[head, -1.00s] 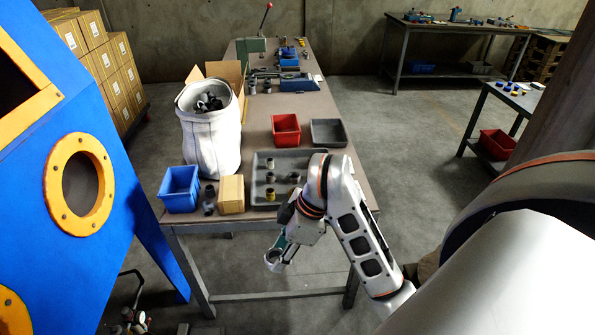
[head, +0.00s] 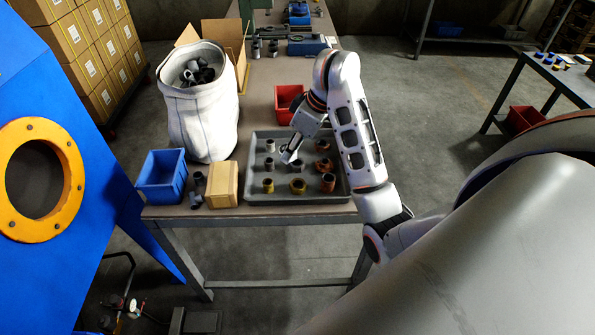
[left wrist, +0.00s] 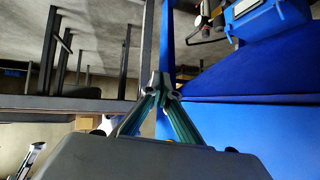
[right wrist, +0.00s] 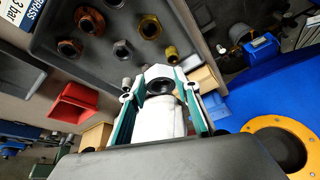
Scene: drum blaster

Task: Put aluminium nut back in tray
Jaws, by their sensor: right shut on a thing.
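My right gripper (head: 291,153) is shut on the aluminium nut (head: 288,157), a pale grey ring, and holds it over the grey tray (head: 340,194) on the table. In the right wrist view the nut (right wrist: 153,73) sits between the fingertips (right wrist: 160,92), with its dark hole showing. The tray holds steel-grey, gold and copper-coloured pieces, including a gold nut (head: 298,186) and a copper piece (head: 328,183). Whether the held nut touches the tray cannot be told. My left gripper (left wrist: 165,88) shows only in the left wrist view, its fingertips together and empty.
Left of the tray stand a cardboard box (head: 223,185), dark pipe fittings (head: 197,190), a blue bin (head: 162,176) and a white sack (head: 203,125) of fittings. A red bin (head: 287,98) stands behind the tray. A blue machine (head: 85,190) is at the left.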

